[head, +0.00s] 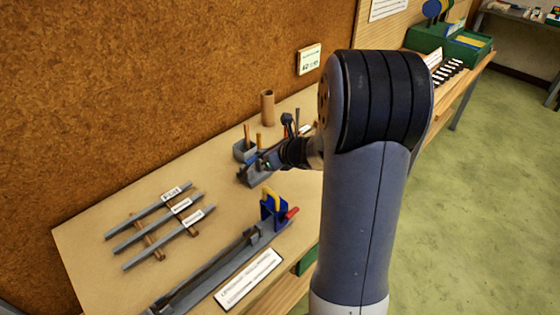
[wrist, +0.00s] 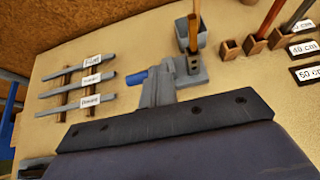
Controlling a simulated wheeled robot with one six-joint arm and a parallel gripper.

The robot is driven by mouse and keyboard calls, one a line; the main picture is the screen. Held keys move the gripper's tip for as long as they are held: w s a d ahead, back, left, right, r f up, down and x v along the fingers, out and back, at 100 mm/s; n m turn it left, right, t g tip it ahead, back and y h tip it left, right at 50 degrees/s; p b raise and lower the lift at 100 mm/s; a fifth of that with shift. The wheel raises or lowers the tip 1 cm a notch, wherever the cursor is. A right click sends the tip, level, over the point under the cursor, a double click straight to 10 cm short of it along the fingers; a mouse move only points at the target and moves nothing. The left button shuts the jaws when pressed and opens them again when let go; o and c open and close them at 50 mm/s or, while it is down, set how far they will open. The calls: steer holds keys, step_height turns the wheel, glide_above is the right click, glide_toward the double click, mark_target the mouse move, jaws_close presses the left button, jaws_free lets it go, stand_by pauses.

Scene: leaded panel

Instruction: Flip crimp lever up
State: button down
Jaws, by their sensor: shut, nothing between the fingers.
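My gripper (wrist: 158,72) is shut and empty in the wrist view, with its narrow grey fingers pointing forward. A blue handle end (wrist: 137,78), which looks like the crimp lever's grip, shows just left of the fingertips. I cannot tell whether they touch. The grey crimp tool body (wrist: 190,72) stands just beyond and to the right, partly hidden by the fingers. In the head view, my gripper (head: 270,161) is low over the bench by the grey tool (head: 257,178). The lever's angle is mostly hidden there.
A grey pot (head: 243,152) holding sticks stands behind the tool. A blue clamp (head: 273,211) with yellow and red handles sits at the end of a long grey rail. Several grey strips (head: 158,226) lie on the left of the bench. A cork wall (head: 150,100) bounds the back.

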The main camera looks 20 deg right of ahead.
steer(key=w, duration=0.1)
steer(key=w+a+r, duration=0.1)
steer(key=w, duration=0.1)
steer(key=shift+a+r+p, duration=0.2)
steer(key=shift+r+p, duration=0.1)
steer(key=shift+w+a+r, duration=0.2)
steer(key=shift+w+a, duration=0.05)
steer(key=shift+w, duration=0.35)
steer(key=shift+w+a+r, duration=0.2)
steer(key=shift+w, duration=0.4)
steer(key=v, duration=1)
steer(key=shift+s+r, duration=0.2)
steer(key=shift+s, duration=0.1)
steer(key=shift+d, duration=0.1)
steer(key=x, duration=1)
steer(key=shift+w+f, duration=0.25)
steer(key=shift+w, duration=0.05)
steer(key=shift+s+r, duration=0.1)
